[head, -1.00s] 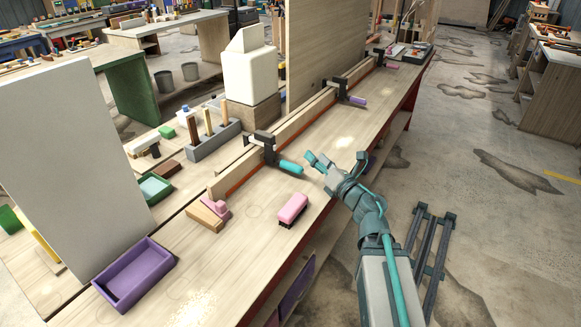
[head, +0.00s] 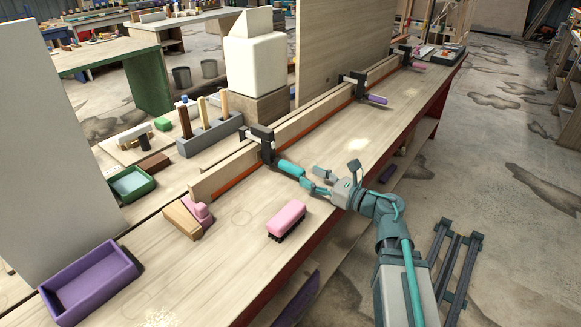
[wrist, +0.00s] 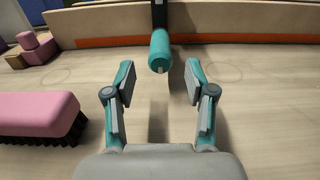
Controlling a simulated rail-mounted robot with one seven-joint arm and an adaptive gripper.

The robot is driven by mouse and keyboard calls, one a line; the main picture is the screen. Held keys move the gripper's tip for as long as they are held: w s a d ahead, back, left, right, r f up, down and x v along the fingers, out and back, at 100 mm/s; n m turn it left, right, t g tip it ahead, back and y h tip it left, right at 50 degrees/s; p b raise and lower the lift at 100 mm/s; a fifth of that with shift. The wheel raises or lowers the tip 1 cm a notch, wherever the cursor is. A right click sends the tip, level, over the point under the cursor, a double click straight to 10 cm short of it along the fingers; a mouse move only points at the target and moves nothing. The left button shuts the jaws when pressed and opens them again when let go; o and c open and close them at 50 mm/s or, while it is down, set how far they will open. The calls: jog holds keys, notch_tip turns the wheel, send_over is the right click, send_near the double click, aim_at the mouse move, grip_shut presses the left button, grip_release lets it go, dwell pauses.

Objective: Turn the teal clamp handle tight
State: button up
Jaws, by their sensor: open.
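The teal clamp handle (head: 291,168) sticks out from a dark clamp (head: 262,141) on the nearest part of the long wooden strip. In the wrist view the teal handle (wrist: 160,52) points toward me, ahead of and between my fingers. My gripper (head: 322,182) is open and empty, just to the right of the handle's end in the head view. In the wrist view my gripper (wrist: 160,85) has its two fingertips spread, and the handle's end lies slightly beyond them. I see no contact.
A pink brush (head: 287,219) lies on the bench near my gripper; it also shows in the wrist view (wrist: 40,115). A purple tray (head: 88,284) is at the front left. Bench around the handle is clear.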

send_near(273, 159)
jog(key=x, duration=0.4)
jog(key=shift+w+a+f, duration=0.1)
jog(key=shift+w, duration=0.1)
grip_shut()
